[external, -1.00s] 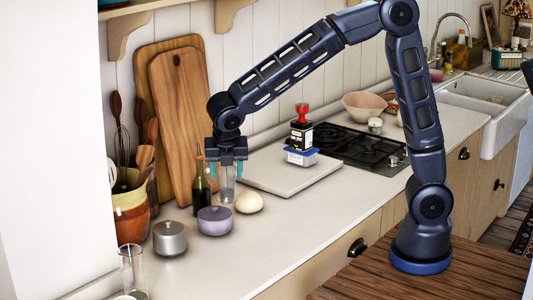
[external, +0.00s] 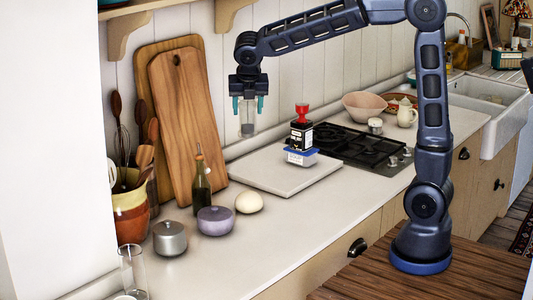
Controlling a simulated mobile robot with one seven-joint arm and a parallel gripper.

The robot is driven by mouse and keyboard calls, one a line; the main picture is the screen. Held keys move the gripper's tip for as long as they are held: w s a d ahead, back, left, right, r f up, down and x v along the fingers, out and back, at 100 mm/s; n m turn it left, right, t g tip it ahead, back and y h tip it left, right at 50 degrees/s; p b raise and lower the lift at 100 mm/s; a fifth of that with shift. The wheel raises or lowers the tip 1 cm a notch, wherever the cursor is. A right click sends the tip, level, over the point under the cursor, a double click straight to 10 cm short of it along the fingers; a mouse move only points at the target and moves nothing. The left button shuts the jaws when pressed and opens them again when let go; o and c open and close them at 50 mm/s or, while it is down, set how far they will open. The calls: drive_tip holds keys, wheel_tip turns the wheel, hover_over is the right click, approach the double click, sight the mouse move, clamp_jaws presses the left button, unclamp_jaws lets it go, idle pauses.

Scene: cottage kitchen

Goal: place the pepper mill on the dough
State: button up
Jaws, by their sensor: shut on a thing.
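My gripper (external: 248,101) is shut on a small clear-and-grey upright cylinder, which looks like the pepper mill (external: 247,119). It holds it in the air above the back of the counter, near the wall and behind the pale board. The dough (external: 249,202) looks to be the smooth cream-coloured ball on the counter, left of the board. The gripper and mill are well above the ball and apart from it. The fine detail of the mill is too small to tell.
The pale board (external: 283,172) carries a stack of small boxes with a red-topped item (external: 301,128). A dark bottle (external: 201,185), a purple lidded pot (external: 215,221) and a grey lidded pot (external: 169,239) stand left of the dough. A black hob (external: 360,148) is at right.

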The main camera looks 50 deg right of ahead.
wheel_tip(320, 180, down, 18)
idle(0.6)
drive_tip(key=shift+f, duration=0.2)
drive_tip(key=o, duration=1.1)
drive_tip(key=shift+c, duration=0.2)
drive_tip(key=shift+r, duration=0.1)
